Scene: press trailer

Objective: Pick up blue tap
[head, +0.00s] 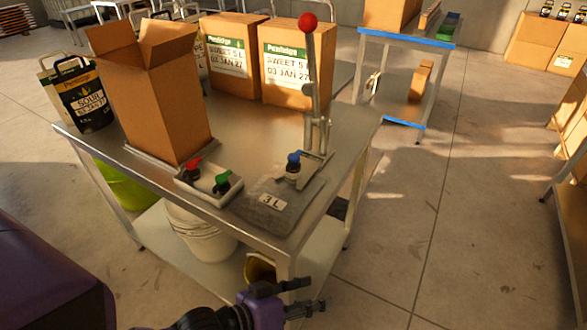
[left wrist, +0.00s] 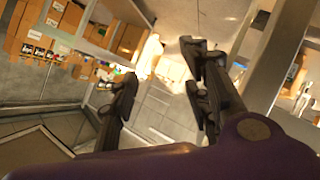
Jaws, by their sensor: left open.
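The blue tap (head: 293,160) stands upright at the far end of a grey pouch marked 3 L (head: 268,203), beside the foot of the lever press (head: 316,110) with its red ball knob. A red tap (head: 192,169) and a green tap (head: 222,182) sit in a small pale tray (head: 207,194) to the left. My left gripper (head: 314,296) is open and empty, low in front of the table and well apart from the blue tap. Its spread fingers also show in the left wrist view (left wrist: 160,68), where I make out no blue tap. My right gripper is out of sight.
Floor (head: 450,220) is clear to the right.

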